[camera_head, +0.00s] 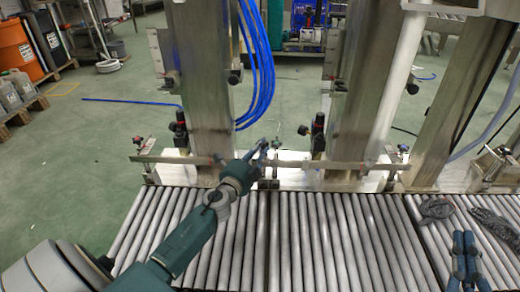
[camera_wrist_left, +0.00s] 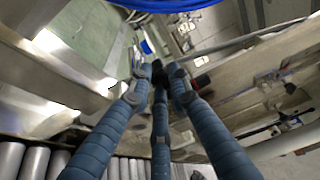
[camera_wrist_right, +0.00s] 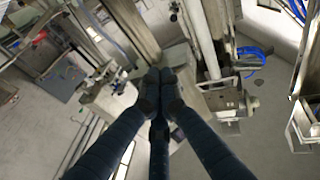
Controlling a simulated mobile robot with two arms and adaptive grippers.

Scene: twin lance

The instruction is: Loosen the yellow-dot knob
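I cannot make out a yellow dot on any knob. Small knobs and clamps sit along the metal rail (camera_head: 330,164) behind the rollers, including a small dark knob (camera_head: 276,143). My left gripper (camera_head: 264,148) is at this rail, just left of that dark knob. In the left wrist view, the left fingertips (camera_wrist_left: 158,72) are a little apart, with something dark between them. I cannot tell whether that is a finger or a held part. My right gripper (camera_head: 464,238) is low at the right, above the rollers. Its fingertips are together and empty in the right wrist view (camera_wrist_right: 159,76).
The roller conveyor (camera_head: 310,245) spans the front. Steel posts (camera_head: 200,80) rise behind the rail, with blue hoses (camera_head: 262,65) hanging beside the left one. Upright black fittings with red tops (camera_head: 180,128) stand near the rail. Dark coiled items (camera_head: 437,208) lie on the right rollers.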

